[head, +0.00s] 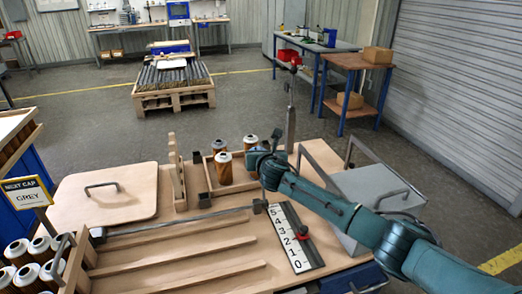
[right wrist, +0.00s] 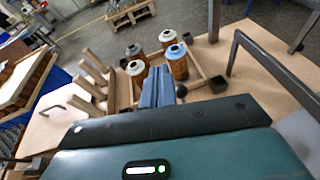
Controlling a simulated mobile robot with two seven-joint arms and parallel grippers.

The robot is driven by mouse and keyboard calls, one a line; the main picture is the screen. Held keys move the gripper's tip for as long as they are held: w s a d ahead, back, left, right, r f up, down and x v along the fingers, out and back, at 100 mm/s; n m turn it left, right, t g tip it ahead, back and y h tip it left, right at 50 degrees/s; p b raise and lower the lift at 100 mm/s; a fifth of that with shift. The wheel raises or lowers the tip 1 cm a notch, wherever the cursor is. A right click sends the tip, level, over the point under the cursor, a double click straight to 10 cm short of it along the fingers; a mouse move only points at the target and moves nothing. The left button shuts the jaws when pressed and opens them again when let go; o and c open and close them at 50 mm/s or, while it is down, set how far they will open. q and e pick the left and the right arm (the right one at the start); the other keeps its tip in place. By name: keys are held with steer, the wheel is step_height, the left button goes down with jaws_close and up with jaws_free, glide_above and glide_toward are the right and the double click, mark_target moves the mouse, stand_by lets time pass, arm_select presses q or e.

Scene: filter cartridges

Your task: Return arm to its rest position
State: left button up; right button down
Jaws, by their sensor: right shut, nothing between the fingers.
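My right arm comes in from the right in the head view. Several brown filter cartridges with pale or blue caps stand upright in the tray; one cartridge (head: 223,170) is just left of the gripper in the head view. A blue-capped cartridge (right wrist: 177,63) stands beyond the fingertips in the right wrist view. My left gripper is out of view.
A wooden lid with a handle (head: 107,194) lies at left. A numbered scale (head: 296,238) lies below my right arm. A grey metal lid with a handle (head: 378,187) is on the right. A sign (head: 26,192) reads "NEXT CAP GREY". Several cartridges (head: 18,254) stand at lower left.

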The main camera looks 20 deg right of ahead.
steer(key=shift+s+r, duration=0.2)
steer(key=shift+r, duration=0.2)
steer(key=shift+f, duration=0.1)
steer(key=s+a+f+m+g+y, duration=0.1)
steer(key=s+a+f+m+g, duration=0.2)
steer(key=s+f+m, duration=0.55)
steer(key=s+a+f+m+g+y, duration=0.15)
steer(key=s+a+f+m, duration=0.35)
steer(key=s, duration=0.7)
steer(key=s+d+m+g+h, duration=0.1)
steer(key=s+d+m+g, duration=0.3)
steer(key=s+m, duration=0.75)
steer(key=s+d+m+g, duration=0.3)
steer(key=s+d+m, duration=0.35)
steer(key=s, duration=1.05)
steer(key=w+a+f+t+y, duration=0.2)
steer(key=w+a+f+t, duration=0.3)
steer(key=f, duration=0.4)
steer(key=shift+a+f+t, duration=0.2)
steer(key=shift+a+t, duration=0.4)
steer(key=shift+t, duration=0.25)
